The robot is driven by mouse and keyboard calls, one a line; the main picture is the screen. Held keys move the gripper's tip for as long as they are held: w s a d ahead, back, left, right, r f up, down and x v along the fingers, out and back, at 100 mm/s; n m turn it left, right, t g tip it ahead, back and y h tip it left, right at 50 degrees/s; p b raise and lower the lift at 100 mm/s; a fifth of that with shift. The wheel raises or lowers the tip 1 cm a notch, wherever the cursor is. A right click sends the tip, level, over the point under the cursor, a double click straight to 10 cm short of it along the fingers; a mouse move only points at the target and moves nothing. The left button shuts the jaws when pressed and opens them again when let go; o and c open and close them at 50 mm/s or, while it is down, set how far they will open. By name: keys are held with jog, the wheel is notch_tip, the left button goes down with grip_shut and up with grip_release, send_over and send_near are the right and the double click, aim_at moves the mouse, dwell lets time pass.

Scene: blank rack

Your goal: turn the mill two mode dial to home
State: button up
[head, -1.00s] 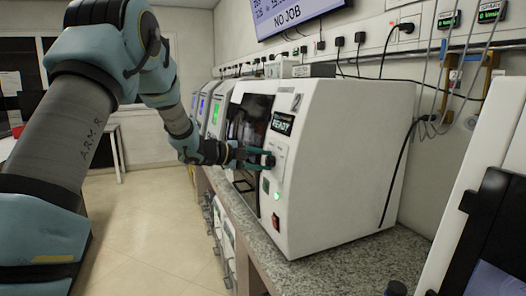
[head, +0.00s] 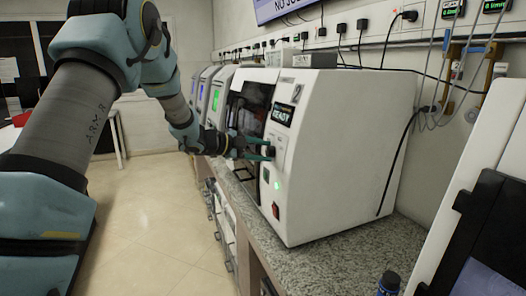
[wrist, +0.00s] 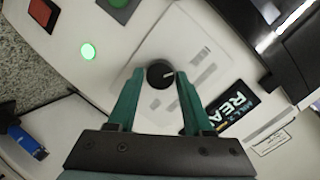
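Mill two (head: 335,150) is a white machine on the counter, marked 2, with a READY display (head: 283,113). Its mode dial (wrist: 160,74) is a round black knob with a pale pointer mark, on a light panel in the wrist view. In the head view my gripper (head: 268,150) is at the machine's front panel, partly covering the dial.
A green-lit button (wrist: 88,51), a red switch (wrist: 44,13) and a green square button (wrist: 118,3) are near the dial. More machines stand behind mill two.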

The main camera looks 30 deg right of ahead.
jog(key=o, duration=0.3)
jog(key=shift+o, duration=0.2)
jog(key=b+v, duration=0.3)
jog(key=v, duration=0.7)
jog(key=shift+a, duration=0.4)
jog(key=shift+r, duration=0.15)
